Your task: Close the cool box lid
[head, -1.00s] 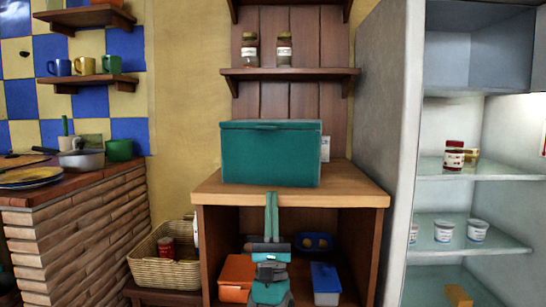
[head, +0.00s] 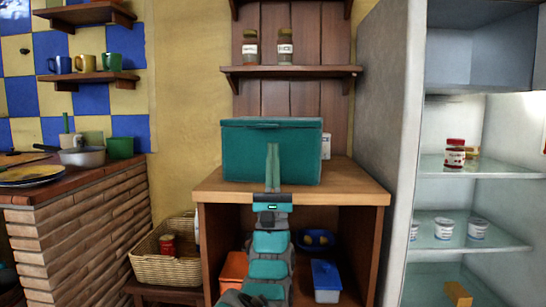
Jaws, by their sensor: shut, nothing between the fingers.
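The teal cool box (head: 235,156) stands on top of the wooden cabinet in the head view. Its lid (head: 240,122) lies down level over the box's top, with a thin dark line along the front edge. I cannot tell whether it is fully pressed shut. My gripper (head: 273,147) points up in front of the middle of the box's front face, its two fingers together and empty. The fingertips appear a little below the lid's edge and hide part of the front. I cannot tell whether they touch the box.
The wooden cabinet top (head: 352,185) has bare room right of the box. A white container (head: 326,146) stands behind the box's right edge. A shelf (head: 315,72) with two jars hangs above. An open fridge (head: 385,130) stands at right, a wicker basket (head: 160,266) at lower left.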

